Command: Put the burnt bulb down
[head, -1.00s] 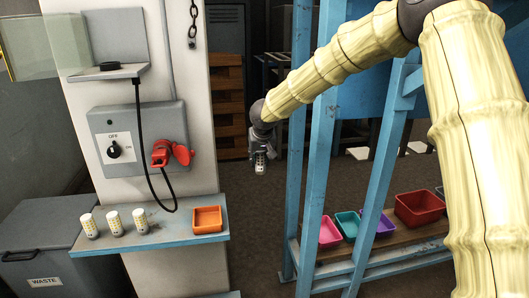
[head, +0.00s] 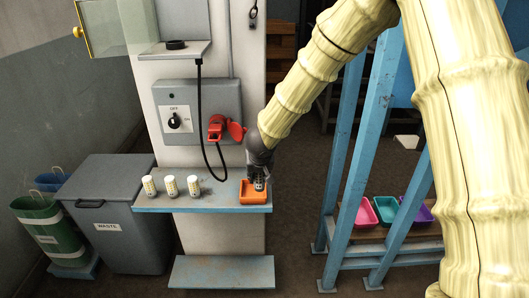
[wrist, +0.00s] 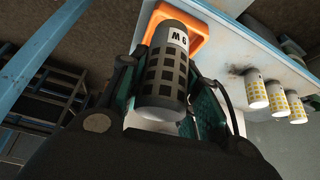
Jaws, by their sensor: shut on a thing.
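My gripper (head: 260,180) is shut on the burnt bulb (head: 259,184), over the orange tray (head: 253,197) at the right end of the blue shelf. I cannot tell whether the bulb touches the tray floor.
Several upright bulbs with yellow squares, one of them (head: 171,186), stand on the blue shelf (head: 220,203) left of the tray. A red plug (head: 216,127) and switch box (head: 178,118) are above. A grey waste bin (head: 118,210) stands left. A blue rack (head: 365,150) is at right.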

